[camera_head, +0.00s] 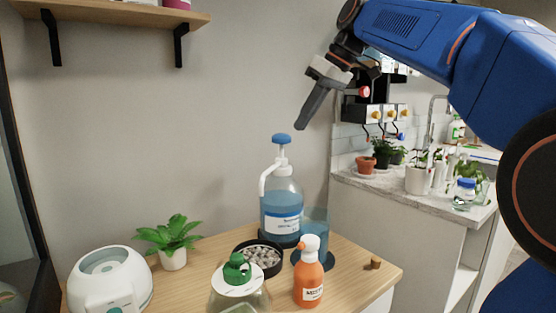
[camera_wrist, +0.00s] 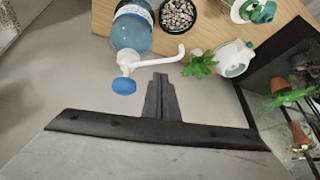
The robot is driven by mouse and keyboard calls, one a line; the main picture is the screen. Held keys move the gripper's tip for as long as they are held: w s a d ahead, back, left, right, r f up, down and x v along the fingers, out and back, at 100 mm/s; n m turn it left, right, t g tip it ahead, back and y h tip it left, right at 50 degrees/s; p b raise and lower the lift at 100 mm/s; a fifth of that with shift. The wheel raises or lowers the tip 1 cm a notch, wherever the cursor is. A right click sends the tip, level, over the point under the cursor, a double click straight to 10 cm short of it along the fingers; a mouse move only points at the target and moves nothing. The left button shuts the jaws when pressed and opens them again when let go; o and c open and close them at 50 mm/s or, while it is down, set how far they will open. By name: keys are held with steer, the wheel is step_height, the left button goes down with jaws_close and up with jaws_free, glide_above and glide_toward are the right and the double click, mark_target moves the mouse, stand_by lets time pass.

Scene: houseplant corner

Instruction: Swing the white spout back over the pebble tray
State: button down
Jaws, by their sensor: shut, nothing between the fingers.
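The pump bottle (camera_head: 282,207) of blue liquid stands on the wooden table, with a blue pump cap (camera_head: 281,139). Its white spout (camera_head: 264,180) points left and bends down at the tip. In the wrist view the spout (camera_wrist: 160,63) runs right from the neck, its tip apart from the tray in the picture. The round dark pebble tray (camera_head: 281,268) sits in front of the bottle; it also shows in the wrist view (camera_wrist: 163,24). My gripper (camera_head: 300,127) is shut and empty, above and slightly right of the blue cap, apart from it.
An orange spray bottle (camera_head: 309,280), a blue-tinted glass (camera_head: 315,222) and a green-topped bottle (camera_head: 238,272) crowd the tray. A potted plant (camera_head: 173,258) and a white appliance (camera_head: 110,283) stand left. A shelf (camera_head: 110,12) hangs upper left. The air left of the spout is free.

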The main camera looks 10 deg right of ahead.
steer(key=n, duration=0.3)
glide_toward(271, 168)
steer(key=shift+y, duration=0.4)
steer(key=x, duration=0.6)
steer(key=shift+s+d+f, duration=0.1)
steer(key=shift+d+f, duration=0.05)
steer(key=shift+d, duration=0.15)
steer(key=shift+a+f, duration=0.1)
steer(key=shift+f, duration=0.15)
steer(key=shift+w+a+f, duration=0.3)
steer(key=shift+a, duration=0.2)
steer(key=shift+f, duration=0.1)
